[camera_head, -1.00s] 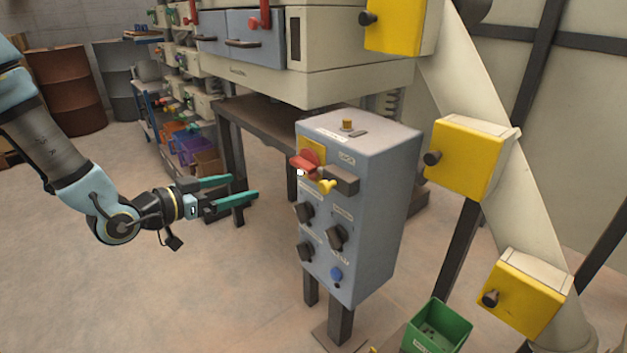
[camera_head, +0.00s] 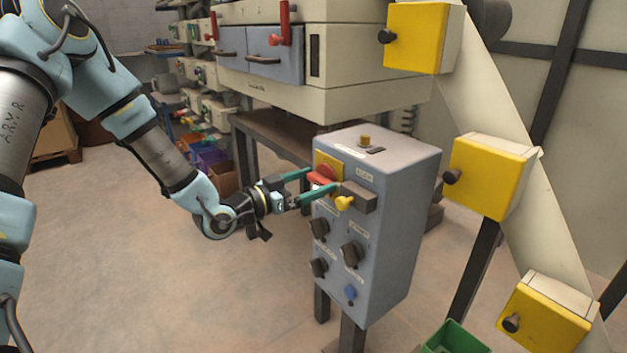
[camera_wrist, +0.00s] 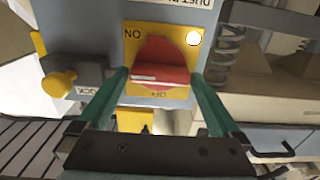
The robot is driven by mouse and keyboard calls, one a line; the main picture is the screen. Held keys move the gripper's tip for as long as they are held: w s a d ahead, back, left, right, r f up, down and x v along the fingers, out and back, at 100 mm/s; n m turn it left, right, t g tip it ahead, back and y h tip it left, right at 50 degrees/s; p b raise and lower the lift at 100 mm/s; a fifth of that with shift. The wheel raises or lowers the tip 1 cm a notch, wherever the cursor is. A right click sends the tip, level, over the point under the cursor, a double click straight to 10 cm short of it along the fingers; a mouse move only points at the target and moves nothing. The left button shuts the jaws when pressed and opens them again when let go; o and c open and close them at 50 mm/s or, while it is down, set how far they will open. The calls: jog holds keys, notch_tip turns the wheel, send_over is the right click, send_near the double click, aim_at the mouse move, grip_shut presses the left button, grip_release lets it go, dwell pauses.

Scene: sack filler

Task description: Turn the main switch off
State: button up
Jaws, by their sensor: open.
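The main switch is a red rotary handle (camera_head: 323,174) on a yellow plate (camera_head: 322,158) at the upper left of the grey control box (camera_head: 392,215). In the wrist view, the red handle (camera_wrist: 160,76) lies crosswise on its yellow plate (camera_wrist: 182,38), with ON and OFF lettering inverted. My gripper (camera_head: 320,181) is open at the switch, fingers pointing at the box face. In the wrist view, my gripper (camera_wrist: 163,78) has one finger on each side of the red handle. I cannot tell whether either finger touches it.
A grey block (camera_head: 358,196) with a yellow knob (camera_head: 344,203) juts out close beside the switch. Several black knobs and a blue button (camera_head: 350,293) sit below. Yellow boxes (camera_head: 495,175) line the slanted chute at right. Open floor lies left of the box.

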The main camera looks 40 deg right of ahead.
jog(key=shift+d, duration=0.1)
jog(key=shift+c, duration=0.2)
jog(key=c, duration=1)
jog(key=shift+n, duration=0.3)
jog(key=n+p, duration=0.1)
jog(key=n, duration=0.2)
jog(key=shift+n+p, duration=0.35)
jog(key=shift+n, duration=0.05)
jog(key=n+p, duration=0.1)
jog(key=n, duration=0.3)
jog(key=shift+w+n+p, duration=0.15)
jog(key=shift+n+p, duration=0.15)
jog(key=n+p, duration=0.1)
jog(key=n, duration=0.4)
jog(key=shift+w+f, duration=0.1)
jog(key=shift+f+n, duration=0.15)
jog(key=shift+n, duration=1.75)
